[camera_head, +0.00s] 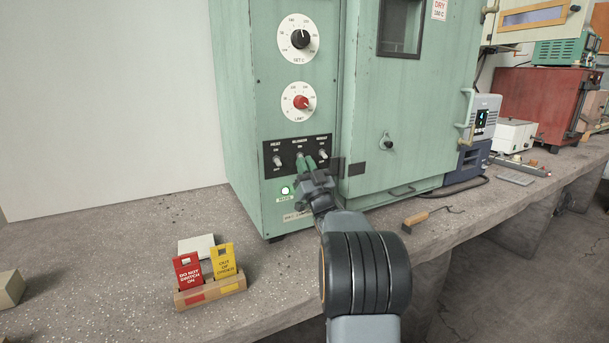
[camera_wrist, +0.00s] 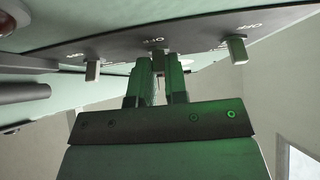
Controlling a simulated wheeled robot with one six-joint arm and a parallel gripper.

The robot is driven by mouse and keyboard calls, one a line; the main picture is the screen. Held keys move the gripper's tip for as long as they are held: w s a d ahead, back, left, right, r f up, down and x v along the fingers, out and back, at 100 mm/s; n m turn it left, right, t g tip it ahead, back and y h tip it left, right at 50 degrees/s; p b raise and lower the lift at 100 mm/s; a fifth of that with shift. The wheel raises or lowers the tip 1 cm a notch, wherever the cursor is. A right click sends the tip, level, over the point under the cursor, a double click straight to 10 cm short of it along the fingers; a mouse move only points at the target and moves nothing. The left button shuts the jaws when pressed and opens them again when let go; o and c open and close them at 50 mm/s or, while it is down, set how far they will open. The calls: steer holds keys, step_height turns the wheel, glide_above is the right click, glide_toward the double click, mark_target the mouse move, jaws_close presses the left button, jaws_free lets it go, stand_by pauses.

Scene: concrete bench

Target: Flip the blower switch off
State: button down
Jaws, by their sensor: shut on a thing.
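The black switch panel (camera_head: 296,148) is on the front of the green oven cabinet, with three toggle switches in a row. The blower switch (camera_head: 300,155) is the middle one, with an ON label above it. My gripper (camera_head: 306,164) is at this switch, coming from below and right. In the wrist view my gripper's two green-lit fingers (camera_wrist: 159,75) are shut on the blower switch, just by an OFF label. The fingers hide most of the lever, so I cannot tell which way it points.
The heat switch (camera_head: 277,160) and the right-hand switch (camera_head: 322,154) stand close on either side. A green lamp (camera_head: 285,190) glows below the panel. Red and yellow tags (camera_head: 188,270) stand in a holder at the front left.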

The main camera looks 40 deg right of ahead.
stand_by(0.4)
steer(key=c, duration=1.1)
jaws_free()
steer(key=shift+c, duration=0.2)
steer(key=v, duration=1.3)
steer(key=shift+s+f, duration=0.3)
